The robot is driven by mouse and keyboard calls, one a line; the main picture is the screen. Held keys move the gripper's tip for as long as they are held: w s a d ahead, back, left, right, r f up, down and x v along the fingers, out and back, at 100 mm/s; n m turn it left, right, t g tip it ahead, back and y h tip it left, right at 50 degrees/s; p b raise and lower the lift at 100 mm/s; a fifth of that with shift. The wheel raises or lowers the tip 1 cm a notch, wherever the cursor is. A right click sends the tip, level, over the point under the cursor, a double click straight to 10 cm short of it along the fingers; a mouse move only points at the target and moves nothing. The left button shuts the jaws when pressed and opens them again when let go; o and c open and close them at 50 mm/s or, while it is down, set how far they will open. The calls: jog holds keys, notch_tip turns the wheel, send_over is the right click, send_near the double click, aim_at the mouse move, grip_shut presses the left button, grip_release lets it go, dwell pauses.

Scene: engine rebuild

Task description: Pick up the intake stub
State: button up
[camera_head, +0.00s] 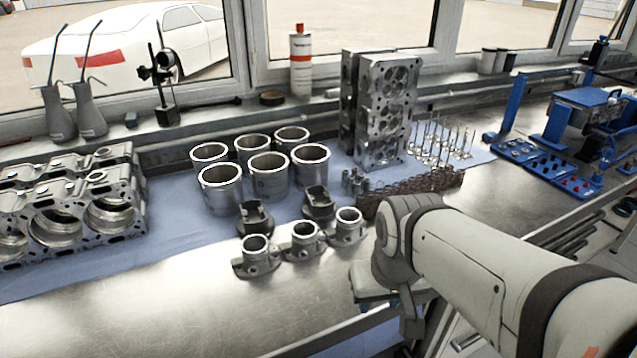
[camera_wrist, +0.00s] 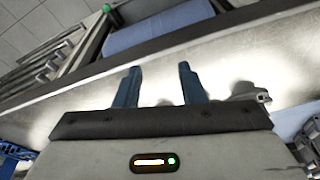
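Three grey metal intake stubs, each a short round pipe on a flanged foot, stand upright in a row near the bench's front edge in the head view: a left one (camera_head: 256,257), a middle one (camera_head: 304,240) and a right one (camera_head: 348,228). My gripper (camera_wrist: 159,68) shows in the wrist view with its two blue fingers apart and nothing between them. It is over the bench's bare metal front strip. A small metal part (camera_wrist: 250,92), possibly a stub, lies right of the fingers, apart from them. In the head view my arm hides most of the gripper.
Two dark pistons (camera_head: 254,217) (camera_head: 318,204) stand just behind the stubs, with several cylinder liners (camera_head: 220,185) further back. An engine block (camera_head: 70,205) is at left. Springs (camera_head: 420,183) and cylinder heads (camera_head: 385,110) are behind my arm. The front-left metal bench top (camera_head: 150,310) is clear.

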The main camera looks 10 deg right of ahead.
aim_at(350, 219)
jog(key=shift+s, duration=0.1)
jog(key=shift+o, duration=1)
jog(key=shift+d+r, duration=0.1)
jog(key=o, duration=0.6)
jog(key=w, duration=0.3)
jog(key=w+d+r+m+p, duration=0.1)
jog(key=w, duration=0.2)
jog(key=w+r+m+h+p, duration=0.1)
jog(key=w, duration=0.3)
jog(key=shift+d, duration=0.2)
jog(key=shift+o, duration=0.7)
jog(key=w+m+p, duration=0.1)
jog(key=w, duration=0.4)
jog(key=w+a+f+m+p, duration=0.1)
jog(key=w, duration=0.4)
jog(key=w+f+m+t+h+p, duration=0.1)
jog(key=w, duration=0.4)
jog(key=shift+w+a+f, duration=0.15)
jog(key=shift+a, duration=0.05)
jog(key=shift+m, duration=0.3)
jog(key=shift+w+p+x, duration=0.2)
jog(key=shift+p+x, duration=0.05)
jog(key=shift+x, duration=1.05)
jog(key=shift+w+p+x, duration=0.2)
jog(key=shift+p+x, duration=0.05)
jog(key=shift+x, duration=1.1)
jog(key=shift+w+p+x, duration=0.2)
jog(key=shift+p+x, duration=0.05)
jog(key=shift+x, duration=1.05)
